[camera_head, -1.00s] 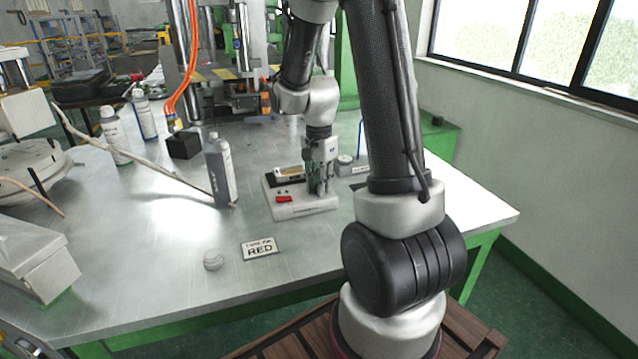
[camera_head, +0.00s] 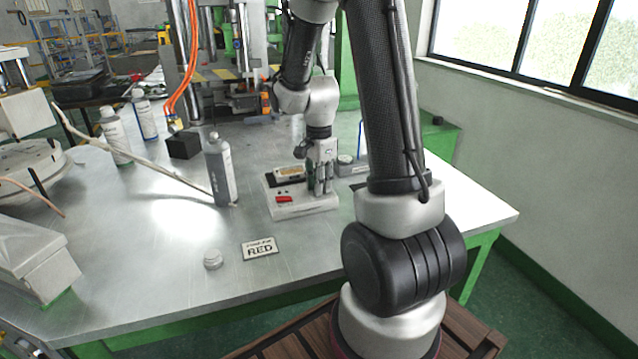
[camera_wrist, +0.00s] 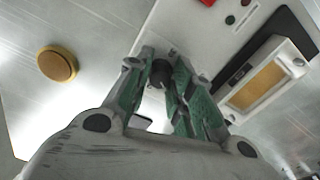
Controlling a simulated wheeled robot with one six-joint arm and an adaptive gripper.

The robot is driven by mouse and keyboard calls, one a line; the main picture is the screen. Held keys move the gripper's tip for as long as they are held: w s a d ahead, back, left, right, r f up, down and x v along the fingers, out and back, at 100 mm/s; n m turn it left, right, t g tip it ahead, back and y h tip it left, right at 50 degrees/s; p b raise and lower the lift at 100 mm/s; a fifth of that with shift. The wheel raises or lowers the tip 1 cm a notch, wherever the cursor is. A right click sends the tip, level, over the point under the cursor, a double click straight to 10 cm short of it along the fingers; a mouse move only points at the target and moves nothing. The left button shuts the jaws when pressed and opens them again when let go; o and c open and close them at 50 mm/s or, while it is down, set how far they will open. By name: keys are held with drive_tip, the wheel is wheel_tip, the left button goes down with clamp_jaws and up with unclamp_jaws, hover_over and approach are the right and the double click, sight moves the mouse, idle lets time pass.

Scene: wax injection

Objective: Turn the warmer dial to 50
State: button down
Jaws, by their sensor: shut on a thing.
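The warmer (camera_head: 302,209) is a white box on the metal table, with a red switch (camera_head: 284,199) on its top. My gripper (camera_head: 320,190) points down over the right part of the warmer. In the wrist view the dark round dial (camera_wrist: 160,73) sits between the green-sided fingertips of my gripper (camera_wrist: 163,80), which are shut on it. The dial's scale and pointer are too small or hidden to read.
A grey bottle (camera_head: 221,172) stands left of the warmer. A round tan-topped thing (camera_wrist: 57,64) stands beside the warmer in the wrist view. The table's front right is clear.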

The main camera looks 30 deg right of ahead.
drive_tip(key=c, duration=1.2)
unclamp_jaws()
wheel_tip(320, 180, up, 12)
drive_tip(key=s+a+r+n+t, duration=0.2)
drive_tip(key=s+a+r+n, duration=0.1)
drive_tip(key=s+n, duration=0.6)
drive_tip(key=s+a+r+n+t, duration=0.2)
drive_tip(key=s+r+n, duration=0.3)
drive_tip(key=s+n, duration=0.4)
drive_tip(key=shift+s+a, duration=0.25)
drive_tip(key=shift+a, duration=0.5)
